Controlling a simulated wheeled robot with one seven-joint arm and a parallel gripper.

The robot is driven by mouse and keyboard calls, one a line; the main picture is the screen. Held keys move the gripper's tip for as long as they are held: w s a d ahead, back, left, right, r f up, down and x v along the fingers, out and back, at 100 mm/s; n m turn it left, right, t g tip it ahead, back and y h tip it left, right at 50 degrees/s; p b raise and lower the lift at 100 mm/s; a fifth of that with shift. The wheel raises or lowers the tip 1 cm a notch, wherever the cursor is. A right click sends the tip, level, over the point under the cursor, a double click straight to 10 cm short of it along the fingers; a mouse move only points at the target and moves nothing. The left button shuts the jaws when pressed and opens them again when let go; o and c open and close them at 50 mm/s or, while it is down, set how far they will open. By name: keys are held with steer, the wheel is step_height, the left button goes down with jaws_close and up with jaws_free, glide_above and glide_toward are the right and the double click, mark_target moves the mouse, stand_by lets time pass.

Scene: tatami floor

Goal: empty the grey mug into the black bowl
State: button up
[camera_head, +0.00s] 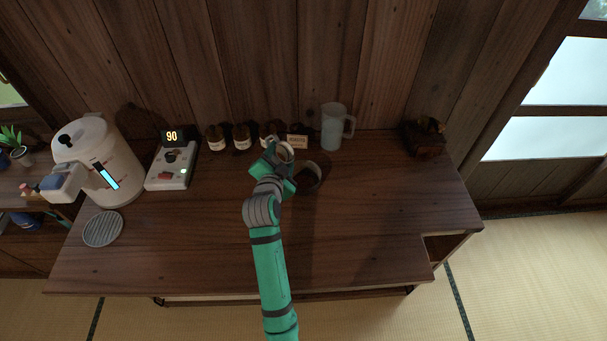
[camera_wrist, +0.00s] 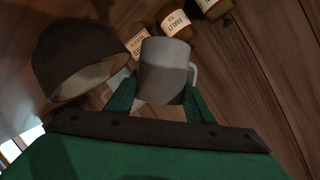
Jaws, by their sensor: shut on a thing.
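The grey mug (camera_head: 286,152) is in my gripper (camera_head: 279,160), above the table and just to the upper left of the black bowl. In the wrist view the mug (camera_wrist: 163,72) sits between the two green fingers of my gripper (camera_wrist: 160,102), with its handle on the right. The mug looks tilted; I cannot see what is in it. The black bowl (camera_head: 310,180) stands on the table, close to the mug but apparently apart from it. In the wrist view the bowl (camera_wrist: 75,50) is at the left, with a paler inside; its contents cannot be made out.
Several brown bottles (camera_head: 241,137) and a small sign (camera_head: 297,142) stand behind the mug. A clear pitcher (camera_head: 332,128) is behind the bowl. A scale (camera_head: 172,165), a white dispenser (camera_head: 105,160) and a round grate (camera_head: 102,229) are at left. The table's front right (camera_head: 370,240) is clear.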

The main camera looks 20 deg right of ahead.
steer(key=shift+r, duration=0.1)
stand_by(0.3)
steer(key=shift+s+d+r+m, duration=0.1)
steer(key=shift+s+d+m, duration=0.05)
steer(key=shift+d+m, duration=0.15)
steer(key=shift+a, duration=0.3)
steer(key=shift+d+r+m, duration=0.1)
steer(key=shift+d+m, duration=0.05)
steer(key=shift+m, duration=0.15)
steer(key=shift+d+r+m+t, duration=0.1)
steer(key=shift+r+m+t, duration=0.25)
steer(key=shift+m+t, duration=0.45)
stand_by(0.5)
steer(key=shift+s+d+f+m, duration=0.1)
steer(key=shift+s+f+m, duration=0.05)
steer(key=shift+f+m, duration=0.55)
stand_by(0.4)
steer(key=shift+d+r, duration=0.1)
steer(key=shift+r, duration=0.05)
